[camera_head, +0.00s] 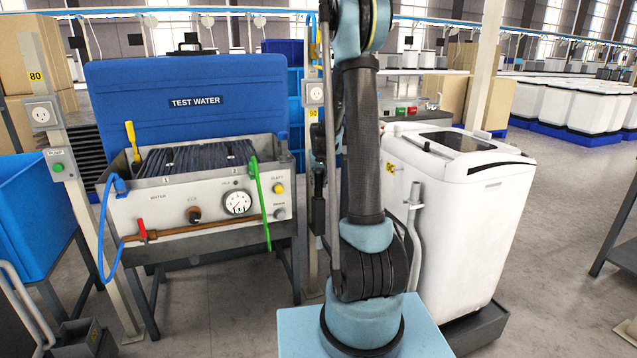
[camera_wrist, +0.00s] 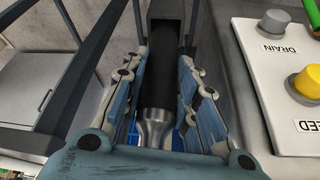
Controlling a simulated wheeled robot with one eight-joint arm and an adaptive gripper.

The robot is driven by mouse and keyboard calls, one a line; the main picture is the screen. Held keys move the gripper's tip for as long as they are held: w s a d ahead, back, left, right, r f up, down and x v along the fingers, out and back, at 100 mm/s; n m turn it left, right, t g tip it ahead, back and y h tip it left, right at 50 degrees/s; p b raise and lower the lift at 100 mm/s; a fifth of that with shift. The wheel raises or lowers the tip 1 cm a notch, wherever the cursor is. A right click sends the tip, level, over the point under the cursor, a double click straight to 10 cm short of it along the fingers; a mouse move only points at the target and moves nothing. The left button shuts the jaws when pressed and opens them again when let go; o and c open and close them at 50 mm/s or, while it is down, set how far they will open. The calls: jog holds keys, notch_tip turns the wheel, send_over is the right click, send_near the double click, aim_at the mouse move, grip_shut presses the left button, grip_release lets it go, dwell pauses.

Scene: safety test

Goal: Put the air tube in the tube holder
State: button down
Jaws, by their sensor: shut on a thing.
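My gripper (camera_wrist: 168,60) is closed around a dark tube-like piece with a silver flared end (camera_wrist: 156,125), which I take to be the air tube. The piece lies between both blue-grey fingers in the wrist view. In the head view, a dark upright piece (camera_head: 318,205) shows beside the post, left of my arm; my gripper cannot be made out clearly there. I cannot identify the tube holder with certainty in either view. A green hose (camera_head: 262,200) hangs over the right front of the test tank.
The water test tank (camera_head: 170,215) with gauge and knobs stands left. Its yellow button (camera_wrist: 308,82) and DRAIN button (camera_wrist: 274,22) are close right of my gripper in the wrist view. A white washing machine (camera_head: 490,220) stands right. Floor is clear at front right.

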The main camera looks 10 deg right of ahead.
jog(key=c, duration=1.3)
grip_release()
jog(key=shift+w, duration=0.15)
jog(key=shift+r, duration=0.15)
jog(key=v, duration=1.1)
jog(key=s+r, duration=0.3)
jog(key=s, duration=1.1)
jog(key=s+f, duration=0.3)
jog(key=s, duration=0.6)
jog(key=s+f+g, duration=0.1)
jog(key=s+f, duration=0.2)
jog(key=s, duration=0.7)
jog(key=s+f+g, duration=0.1)
jog(key=s+f, duration=0.3)
jog(key=s, duration=0.5)
jog(key=shift+s+d+f+n, duration=0.1)
jog(key=shift+s+d+n, duration=0.05)
jog(key=shift+s+n, duration=0.2)
